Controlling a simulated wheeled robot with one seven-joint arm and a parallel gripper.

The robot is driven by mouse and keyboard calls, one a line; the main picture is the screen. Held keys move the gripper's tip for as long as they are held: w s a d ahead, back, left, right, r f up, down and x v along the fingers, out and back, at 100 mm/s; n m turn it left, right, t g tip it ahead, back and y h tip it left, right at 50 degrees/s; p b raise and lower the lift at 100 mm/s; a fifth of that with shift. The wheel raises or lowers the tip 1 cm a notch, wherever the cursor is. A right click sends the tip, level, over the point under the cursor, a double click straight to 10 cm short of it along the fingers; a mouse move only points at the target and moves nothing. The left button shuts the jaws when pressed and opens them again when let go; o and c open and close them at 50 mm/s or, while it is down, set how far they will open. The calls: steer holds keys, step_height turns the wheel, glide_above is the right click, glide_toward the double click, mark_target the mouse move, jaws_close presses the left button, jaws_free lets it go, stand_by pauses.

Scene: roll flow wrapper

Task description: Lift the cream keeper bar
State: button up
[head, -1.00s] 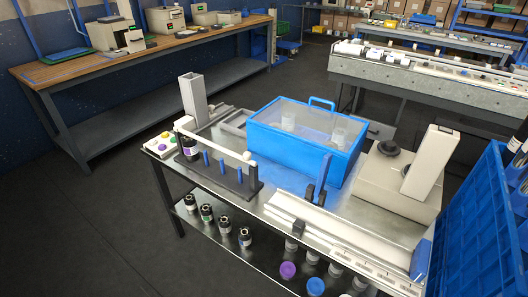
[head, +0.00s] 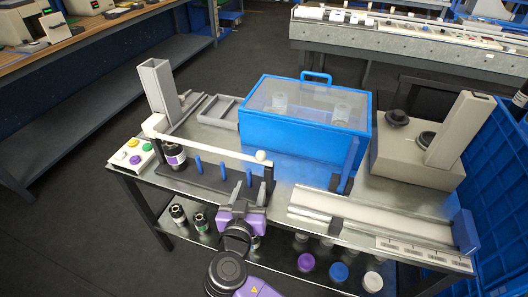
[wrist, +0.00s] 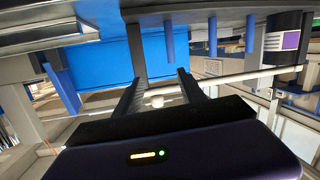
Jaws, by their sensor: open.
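The cream keeper bar (head: 210,143) is a long thin rod lying across the top of a dark rack with blue pegs (head: 198,167). A round pale knob (head: 261,156) is at its right end. In the wrist view the bar (wrist: 240,77) runs in from the right, and its knob (wrist: 157,100) shows between the two fingers. My gripper (head: 245,193), purple with black fingers, is in front of the rack's right end, near and below the knob. Its fingers (wrist: 158,84) are apart and hold nothing. I cannot tell the exact gap to the bar.
A blue clear-lidded box (head: 295,145) stands behind the rack. A button panel (head: 132,153) and a grey upright chute (head: 158,88) are at left. A white rail (head: 370,218) and a beige machine (head: 420,150) are at right. Jars (head: 338,271) stand on the lower shelf.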

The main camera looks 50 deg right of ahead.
mark_target(259, 158)
steer(key=d+r+m+h, duration=0.1)
steer(key=d+r+m+g+h, duration=0.1)
steer(key=r, duration=0.1)
steer(key=w+d+r, duration=0.1)
steer(key=r, duration=0.1)
steer(key=shift+r+m+g+h, duration=0.15)
steer(key=shift+m+g+h, duration=0.15)
steer(key=shift+m+h, duration=0.1)
steer(key=shift+d+r, duration=0.2)
steer(key=shift+d, duration=0.05)
steer(key=p+x, duration=0.1)
steer(key=x, duration=0.4)
steer(key=shift+w+d+r, duration=0.1)
steer(key=shift+d, duration=0.25)
steer(key=shift+x, duration=0.8)
steer(key=shift+c, duration=0.2)
jaws_close()
